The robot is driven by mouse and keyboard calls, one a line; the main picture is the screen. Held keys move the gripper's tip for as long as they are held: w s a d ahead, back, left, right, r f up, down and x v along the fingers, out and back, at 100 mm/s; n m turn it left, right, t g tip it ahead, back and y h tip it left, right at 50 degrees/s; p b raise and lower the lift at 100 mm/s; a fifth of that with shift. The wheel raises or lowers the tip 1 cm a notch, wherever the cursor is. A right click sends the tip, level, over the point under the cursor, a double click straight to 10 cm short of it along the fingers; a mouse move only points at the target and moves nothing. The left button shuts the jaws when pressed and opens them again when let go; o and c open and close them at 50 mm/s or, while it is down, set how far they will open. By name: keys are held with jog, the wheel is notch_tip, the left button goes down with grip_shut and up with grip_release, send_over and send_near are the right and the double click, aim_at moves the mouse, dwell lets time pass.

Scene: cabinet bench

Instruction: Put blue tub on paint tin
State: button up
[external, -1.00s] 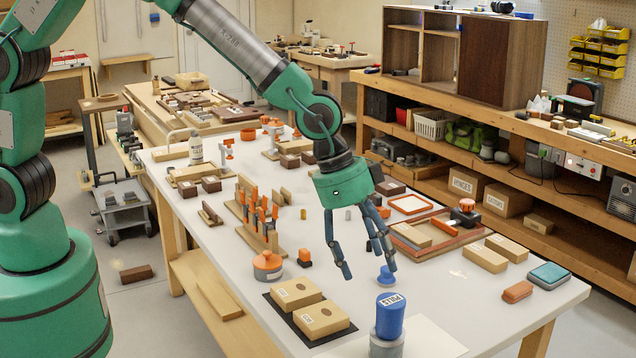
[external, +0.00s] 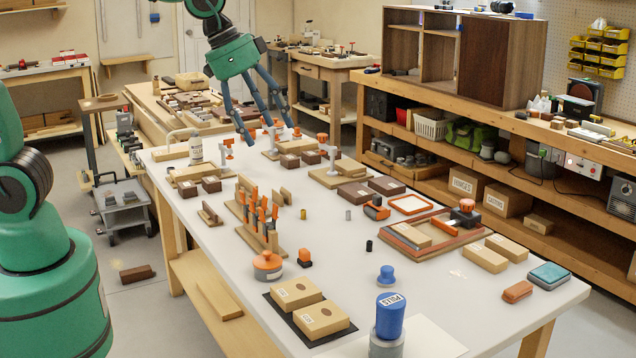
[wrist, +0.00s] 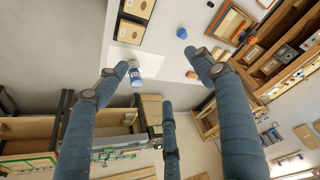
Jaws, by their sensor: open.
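The blue tub (external: 390,316), with a white label, stands upright on the grey paint tin (external: 387,346) at the near edge of the white table. The tub touches the tin's top and looks slightly off vertical. The tub also shows in the wrist view (wrist: 134,68), between my spread fingers and far from them. My gripper (external: 262,128) is open and empty, raised over the far left part of the table, well away from the tub. The tin's lower part is cut off by the frame edge in the external view.
A small blue knob-like piece (external: 386,276) stands behind the tub. Two cardboard boxes (external: 321,318) lie on a black mat to its left. An orange-lidded pot (external: 267,265) and a rack of orange-handled tools (external: 258,228) stand further left. The table's middle is mostly clear.

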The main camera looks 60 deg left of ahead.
jog(key=s+a+r+n+y, duration=0.1)
jog(key=s+a+r+n, duration=0.1)
jog(key=s+a, duration=0.7)
jog(key=s+a+r+n+t+y, duration=0.1)
jog(key=s+a+r+n, duration=0.1)
jog(key=s+a, duration=0.8)
jog(key=s+n, duration=0.1)
jog(key=s, duration=0.2)
jog(key=shift+a+r, duration=0.15)
jog(key=shift+s, duration=0.1)
